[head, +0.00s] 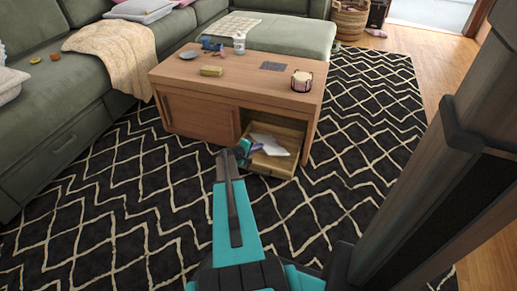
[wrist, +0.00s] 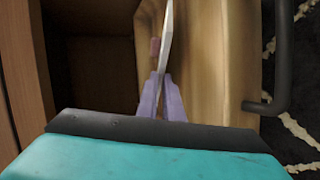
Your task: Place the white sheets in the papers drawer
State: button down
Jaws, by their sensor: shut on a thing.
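The white sheets (head: 272,144) show as a pale, tilted stack over the open drawer (head: 280,171) at the right front of the coffee table. My gripper (head: 246,148) is at the left of the sheets and shut on them. In the wrist view the two purple fingers (wrist: 161,98) pinch the sheets, seen edge-on as a thin white strip (wrist: 168,35). The drawer's light wood inside (wrist: 208,60) lies below and to the right of the fingers. I cannot tell whether the sheets touch the drawer.
The coffee table (head: 245,87) carries a yellow block (head: 211,71), a white bottle (head: 239,43), a striped cup (head: 302,81) and small items. The drawer's dark handle (wrist: 284,60) is at the right in the wrist view. A green sofa (head: 55,110) stands left; patterned rug (head: 365,130) is clear.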

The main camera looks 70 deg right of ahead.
jog(key=shift+f, duration=0.1)
jog(key=c, duration=1.9)
grip_release()
jog(key=shift+r, duration=0.2)
jog(key=p+v, duration=0.3)
jog(key=v, duration=0.9)
jog(key=shift+w, duration=0.1)
